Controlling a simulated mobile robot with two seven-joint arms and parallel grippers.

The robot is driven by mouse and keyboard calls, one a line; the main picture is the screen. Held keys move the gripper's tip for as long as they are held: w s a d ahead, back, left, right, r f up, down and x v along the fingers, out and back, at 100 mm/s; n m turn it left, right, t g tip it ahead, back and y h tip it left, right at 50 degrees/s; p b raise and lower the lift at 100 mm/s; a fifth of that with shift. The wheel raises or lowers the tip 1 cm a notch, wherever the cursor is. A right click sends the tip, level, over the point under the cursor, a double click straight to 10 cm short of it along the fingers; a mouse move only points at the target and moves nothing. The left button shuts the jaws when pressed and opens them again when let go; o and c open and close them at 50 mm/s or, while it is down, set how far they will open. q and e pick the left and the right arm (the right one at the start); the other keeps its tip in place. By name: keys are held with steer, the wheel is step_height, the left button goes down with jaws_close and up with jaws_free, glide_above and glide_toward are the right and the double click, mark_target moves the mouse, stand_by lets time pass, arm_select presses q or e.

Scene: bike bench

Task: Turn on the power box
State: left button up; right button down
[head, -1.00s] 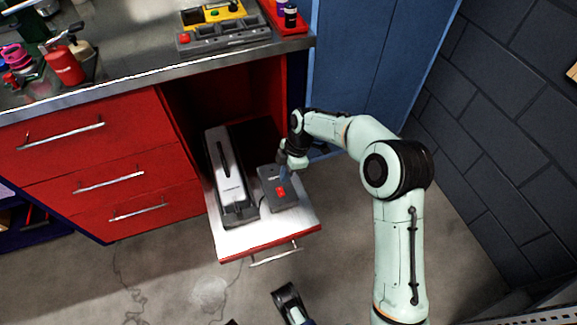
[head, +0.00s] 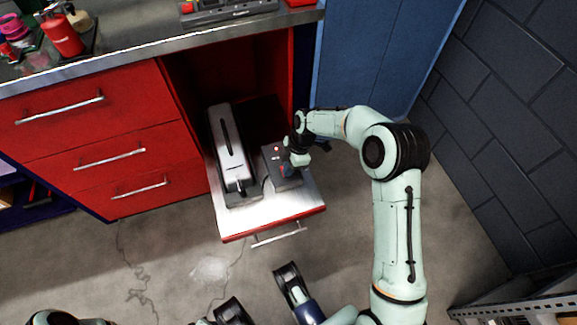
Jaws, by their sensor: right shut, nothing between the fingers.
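The power box (head: 269,164) is a small dark grey box lying on the pulled-out drawer shelf (head: 265,220). A small red light (head: 277,149) shows on its far part. My right gripper (head: 286,172) is shut and empty, reaching down over the near right part of the box. It hides the place of the red switch; I cannot tell whether the fingertips touch it.
A long silver and black device (head: 229,150) lies on the shelf just left of the box. Red drawers (head: 95,115) stand to the left, a blue cabinet (head: 365,60) behind my right arm. The grey floor in front of the shelf is partly clear.

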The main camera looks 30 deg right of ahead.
steer(key=shift+f, duration=0.1)
steer(key=shift+w+d+r+b, duration=0.15)
steer(key=shift+w+r+b, duration=0.15)
steer(key=shift+w, duration=0.4)
